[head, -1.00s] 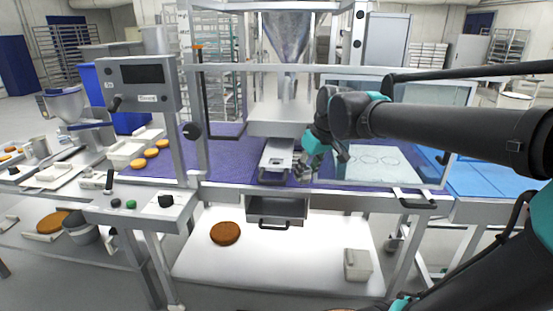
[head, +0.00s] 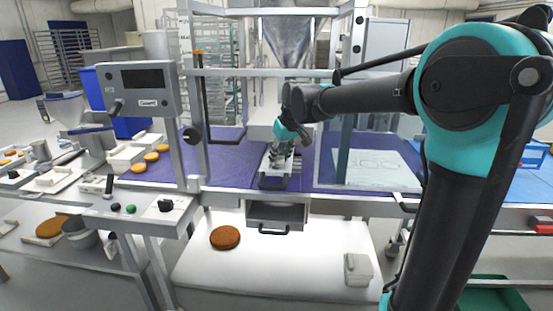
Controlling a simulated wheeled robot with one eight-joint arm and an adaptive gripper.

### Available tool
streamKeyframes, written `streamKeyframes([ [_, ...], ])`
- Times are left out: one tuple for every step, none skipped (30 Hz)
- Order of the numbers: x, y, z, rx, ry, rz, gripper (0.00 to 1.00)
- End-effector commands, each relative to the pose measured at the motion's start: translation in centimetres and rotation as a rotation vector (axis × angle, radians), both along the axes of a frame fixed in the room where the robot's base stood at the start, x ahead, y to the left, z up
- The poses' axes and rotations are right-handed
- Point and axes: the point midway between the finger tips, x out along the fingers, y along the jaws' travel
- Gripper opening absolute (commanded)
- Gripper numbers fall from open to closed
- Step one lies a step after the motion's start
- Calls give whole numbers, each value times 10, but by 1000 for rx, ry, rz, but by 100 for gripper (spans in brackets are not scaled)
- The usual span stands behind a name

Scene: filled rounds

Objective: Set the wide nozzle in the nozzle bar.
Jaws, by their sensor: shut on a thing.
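My gripper (head: 281,156) points down over the grey metal nozzle bar (head: 272,183), under the hopper at the middle of the machine. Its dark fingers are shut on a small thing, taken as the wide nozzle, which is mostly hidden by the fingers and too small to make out. The fingers are over the back half of the bar. I cannot tell whether the nozzle touches the bar or is seated in it.
The steel hopper (head: 288,40) hangs above. Machine frame posts and a clear guard panel (head: 375,160) stand around the bar. A drawer (head: 276,215) sits below. A brown round (head: 225,237) and a pale box (head: 357,268) lie on the white lower shelf.

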Motion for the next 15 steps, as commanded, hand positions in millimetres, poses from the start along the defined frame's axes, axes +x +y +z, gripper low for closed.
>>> streamKeyframes([
  [7,5,0,0,0,1,0],
  [11,8,0,0,0,1,0],
  [16,11,0,0,0,1,0],
  [20,14,0,0,0,1,0],
  [19,14,-5,0,0,1,0],
  [18,13,-10,0,0,0,0],
  [18,13,-13,0,0,0,0],
  [18,13,-14,0,0,0,0],
  [18,13,-15,0,0,0,0],
  [18,13,-15,0,0,0,0],
  [18,13,-15,0,0,0,0],
  [18,13,-15,0,0,0,0],
  [18,12,-15,0,0,0,0],
  [18,12,-15,0,0,0,0],
  [17,12,-15,0,0,0,0],
])
